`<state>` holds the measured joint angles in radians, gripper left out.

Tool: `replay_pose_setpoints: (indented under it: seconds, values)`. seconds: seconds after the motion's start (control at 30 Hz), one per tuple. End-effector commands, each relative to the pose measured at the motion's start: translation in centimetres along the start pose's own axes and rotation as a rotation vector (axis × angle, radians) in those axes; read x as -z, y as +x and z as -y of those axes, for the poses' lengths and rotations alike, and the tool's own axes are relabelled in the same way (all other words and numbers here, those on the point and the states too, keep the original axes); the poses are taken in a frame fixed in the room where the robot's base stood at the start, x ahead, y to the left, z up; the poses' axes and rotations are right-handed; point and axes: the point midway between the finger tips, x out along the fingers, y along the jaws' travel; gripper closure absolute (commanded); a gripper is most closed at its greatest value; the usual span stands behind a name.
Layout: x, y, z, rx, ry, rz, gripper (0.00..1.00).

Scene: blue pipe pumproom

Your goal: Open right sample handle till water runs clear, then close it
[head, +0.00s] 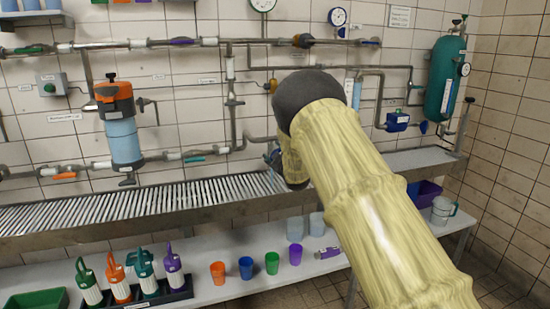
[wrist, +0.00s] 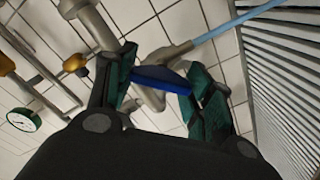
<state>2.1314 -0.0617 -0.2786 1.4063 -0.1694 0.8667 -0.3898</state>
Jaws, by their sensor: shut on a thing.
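In the wrist view a blue handle (wrist: 160,79) sits on a grey valve body with a short spout (wrist: 172,54). My gripper (wrist: 163,84) has its green-padded fingers on either side of the handle and is shut on it. A light blue stream of water (wrist: 240,22) runs from the spout toward the slatted drain grate (wrist: 292,75). The stream looks even, with no brown tint. In the head view my arm covers most of the handle, the fingers and the stream.
The drain trough (head: 150,205) runs along the tiled wall under the pipes. Below it a shelf holds coloured cups (head: 272,263) and several bottles in a dark tray (head: 150,295). A blue-handled valve (head: 398,121) and a green tank (head: 445,80) are at the right.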

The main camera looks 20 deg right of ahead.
Motion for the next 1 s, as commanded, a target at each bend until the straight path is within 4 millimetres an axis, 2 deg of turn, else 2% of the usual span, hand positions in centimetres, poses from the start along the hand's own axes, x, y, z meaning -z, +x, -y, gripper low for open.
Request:
replay_pose_setpoints:
  seconds: [0.6,1.0]
  values:
    - [-0.20,0.02,0.50,0.000,-0.567,-0.001,0.71]
    - [-0.22,0.01,0.49,0.001,-0.785,-0.001,0.71]
